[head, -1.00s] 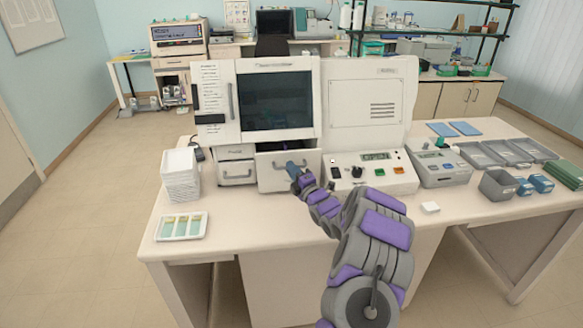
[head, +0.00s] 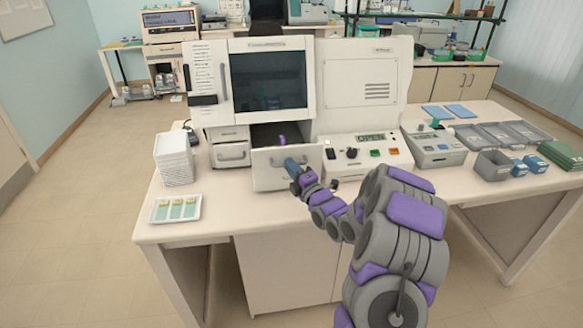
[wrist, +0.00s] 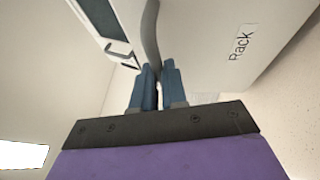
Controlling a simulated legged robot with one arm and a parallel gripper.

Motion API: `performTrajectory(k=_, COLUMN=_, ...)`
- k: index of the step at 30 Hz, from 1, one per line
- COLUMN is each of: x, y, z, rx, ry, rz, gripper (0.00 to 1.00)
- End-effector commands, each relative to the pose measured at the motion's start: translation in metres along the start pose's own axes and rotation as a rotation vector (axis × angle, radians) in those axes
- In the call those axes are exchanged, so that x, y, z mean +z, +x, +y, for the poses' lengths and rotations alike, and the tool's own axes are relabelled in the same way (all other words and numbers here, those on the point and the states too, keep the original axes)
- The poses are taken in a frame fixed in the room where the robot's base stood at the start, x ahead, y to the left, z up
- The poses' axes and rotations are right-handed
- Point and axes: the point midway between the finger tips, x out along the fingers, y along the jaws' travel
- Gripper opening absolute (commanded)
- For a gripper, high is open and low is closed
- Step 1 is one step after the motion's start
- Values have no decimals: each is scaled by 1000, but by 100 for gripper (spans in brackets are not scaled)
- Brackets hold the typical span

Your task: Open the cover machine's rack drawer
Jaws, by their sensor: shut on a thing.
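The cover machine (head: 363,85) is a white unit with a dark window, standing on the table. Its rack drawer (head: 268,180) is pulled partly out at the lower front, and the dark inside shows above its front panel. Something small and purple shows inside it. My gripper (head: 296,166) is at the drawer front, on its handle. In the wrist view, the blue fingers (wrist: 158,85) are closed around the grey curved handle (wrist: 150,40). The drawer front there carries a label reading "Rack" (wrist: 240,43). The arm hides part of the drawer's right side.
A smaller closed drawer (head: 231,154) is left of the rack drawer. A white stack (head: 174,158) and a tray of slides (head: 176,209) stand on the left. A control panel (head: 365,158) is on the right. The table front before the drawer is clear.

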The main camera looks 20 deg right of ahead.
Motion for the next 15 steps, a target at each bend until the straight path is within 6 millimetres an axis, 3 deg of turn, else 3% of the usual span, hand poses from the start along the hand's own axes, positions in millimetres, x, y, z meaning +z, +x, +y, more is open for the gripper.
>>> performTrajectory(k=6, x=-1, y=-1, z=-5, rx=-11, ry=4, rz=1, gripper=0)
performTrajectory(k=7, x=-1, y=-1, z=-5, rx=-12, ry=4, rz=1, gripper=15)
performTrajectory(k=15, x=-1, y=-1, z=-2, rx=-5, ry=1, rz=1, gripper=37)
